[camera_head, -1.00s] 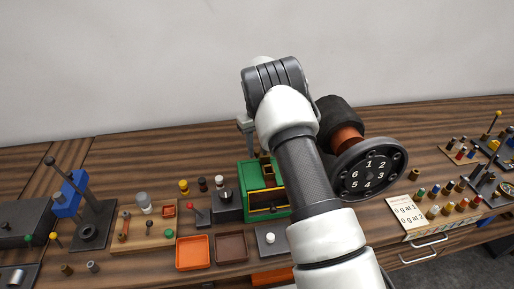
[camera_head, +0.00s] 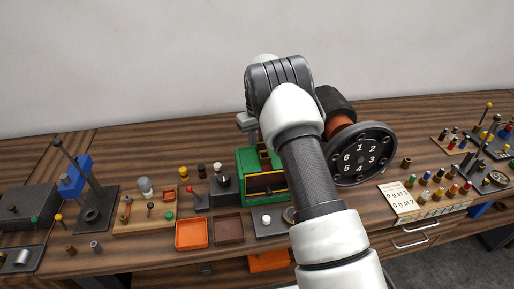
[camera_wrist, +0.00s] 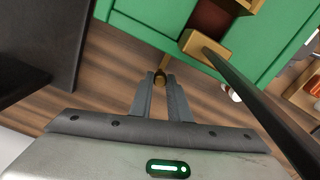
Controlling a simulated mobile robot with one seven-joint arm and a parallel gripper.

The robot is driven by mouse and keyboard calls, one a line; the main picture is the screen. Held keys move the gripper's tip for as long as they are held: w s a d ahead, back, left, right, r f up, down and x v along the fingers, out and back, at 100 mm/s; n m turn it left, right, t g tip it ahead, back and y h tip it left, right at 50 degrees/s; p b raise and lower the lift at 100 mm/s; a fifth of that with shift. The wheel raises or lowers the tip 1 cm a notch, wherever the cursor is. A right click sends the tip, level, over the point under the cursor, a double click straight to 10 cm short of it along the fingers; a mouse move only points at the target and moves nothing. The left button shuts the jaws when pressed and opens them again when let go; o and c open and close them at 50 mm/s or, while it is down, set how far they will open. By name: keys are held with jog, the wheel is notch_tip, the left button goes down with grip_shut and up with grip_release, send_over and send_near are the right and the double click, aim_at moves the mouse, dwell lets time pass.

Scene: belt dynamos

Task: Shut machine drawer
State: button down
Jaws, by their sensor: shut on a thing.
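The green machine (camera_head: 243,160) stands on the bench in the middle of the head view, with a yellow-edged dark opening in its front. Its green body (camera_wrist: 130,22) and brass parts (camera_wrist: 207,45) fill the top of the wrist view. My gripper (camera_wrist: 160,84) is shut on a small brass knob (camera_wrist: 160,76) close to the machine's edge. The knob seems joined to the machine by a short brass stem. In the head view my arm covers part of the machine, and my fingertips cannot be made out. I cannot tell how far any drawer stands out.
A numbered dial wheel (camera_head: 361,156) stands close to my arm's right. An orange tray (camera_head: 191,234) and a brown tray (camera_head: 229,229) lie front left. A lever stand (camera_head: 92,213) is far left. A dark bar (camera_wrist: 262,98) crosses the wrist view's right side.

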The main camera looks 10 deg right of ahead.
jog(key=shift+s, duration=0.3)
jog(key=c, duration=1.7)
grip_release()
jog(key=shift+o, duration=0.2)
jog(key=shift+w+r, duration=0.15)
jog(key=shift+r, duration=0.4)
notch_tip(320, 180, up, 16)
jog(key=shift+r, duration=0.15)
jog(key=shift+r, duration=0.1)
